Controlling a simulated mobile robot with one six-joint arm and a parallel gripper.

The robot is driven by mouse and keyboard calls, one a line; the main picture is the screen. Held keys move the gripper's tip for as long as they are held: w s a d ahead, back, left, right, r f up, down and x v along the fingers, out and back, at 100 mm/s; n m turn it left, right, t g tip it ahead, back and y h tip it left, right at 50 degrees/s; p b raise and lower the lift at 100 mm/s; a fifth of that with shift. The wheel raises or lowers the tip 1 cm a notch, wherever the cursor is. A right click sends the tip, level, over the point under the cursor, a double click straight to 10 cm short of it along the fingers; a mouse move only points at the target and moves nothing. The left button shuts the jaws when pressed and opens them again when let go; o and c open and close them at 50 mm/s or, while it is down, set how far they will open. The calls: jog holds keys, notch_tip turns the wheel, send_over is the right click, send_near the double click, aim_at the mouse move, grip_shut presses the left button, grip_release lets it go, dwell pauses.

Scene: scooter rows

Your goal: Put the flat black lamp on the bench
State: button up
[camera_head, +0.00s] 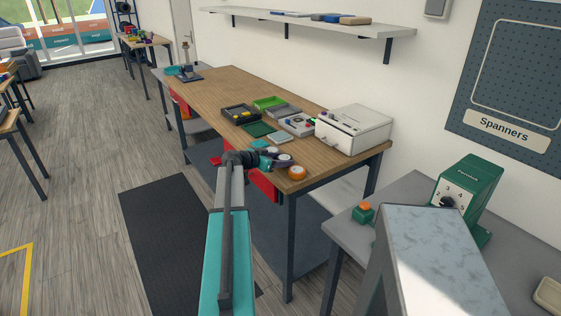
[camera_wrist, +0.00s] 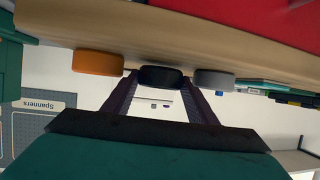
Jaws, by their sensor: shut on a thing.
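The flat black lamp (camera_wrist: 161,76) is a low round disc between the fingers of my gripper (camera_wrist: 158,92) in the wrist view, which shows the scene upside down. In the head view the lamp (camera_head: 284,157) has a pale top, and my gripper (camera_head: 279,161) reaches it at the near edge of the wooden bench (camera_head: 215,87). My gripper is shut on the lamp. The lamp appears to be at the level of the bench top; whether it touches the wood is hard to tell.
An orange disc (camera_head: 297,172) and a grey disc (camera_wrist: 214,79) flank the lamp closely. Behind are a green board (camera_head: 258,129), a dark tray (camera_head: 241,113) and a white box device (camera_head: 352,128). The bench's left half has bare wood. A green machine (camera_head: 468,192) stands on the grey table.

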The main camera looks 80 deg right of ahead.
jog(key=shift+f, duration=0.3)
jog(key=shift+f, duration=0.1)
jog(key=o, duration=0.8)
jog(key=shift+a+r, duration=0.1)
jog(key=shift+r, duration=0.1)
jog(key=b+v, duration=0.2)
jog(key=v, duration=1)
jog(key=shift+f+b, duration=0.1)
jog(key=shift+b, duration=0.25)
